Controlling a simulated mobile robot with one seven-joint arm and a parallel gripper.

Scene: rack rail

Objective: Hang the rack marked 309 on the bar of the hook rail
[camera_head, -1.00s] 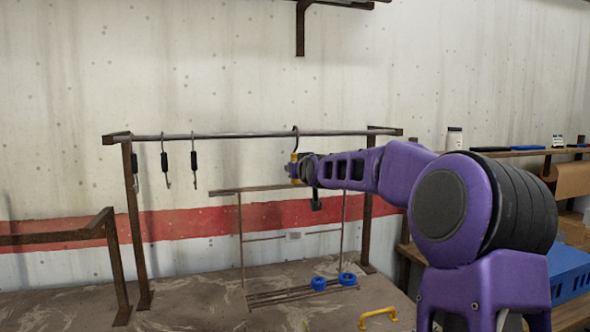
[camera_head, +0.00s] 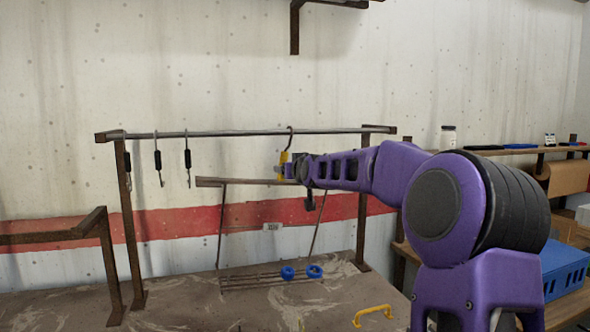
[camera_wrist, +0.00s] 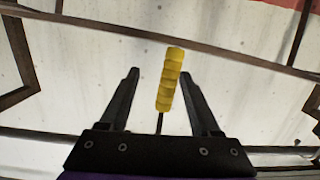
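The rack (camera_head: 250,182) is a wire frame with a brown top bar, a yellow grip (camera_head: 284,160) and a hook (camera_head: 290,136) above. The hook's curve appears over the bar (camera_head: 230,133) of the hook rail, right of its middle. The rack hangs tilted, its lower end swung out. Its pale tag (camera_head: 272,226) is too small to read surely. My gripper (camera_head: 291,171) is at the yellow grip. In the wrist view, my gripper's fingers (camera_wrist: 160,76) stand open on either side of the yellow grip (camera_wrist: 171,78), with gaps visible on both sides.
Three black-gripped hooks (camera_head: 158,160) hang at the rail's left end. Two blue rings (camera_head: 288,273) sit on the rack's bottom wires. A yellow handle (camera_head: 374,313) stands on the table (camera_head: 180,305). A blue crate (camera_head: 566,272) and a shelf are at right.

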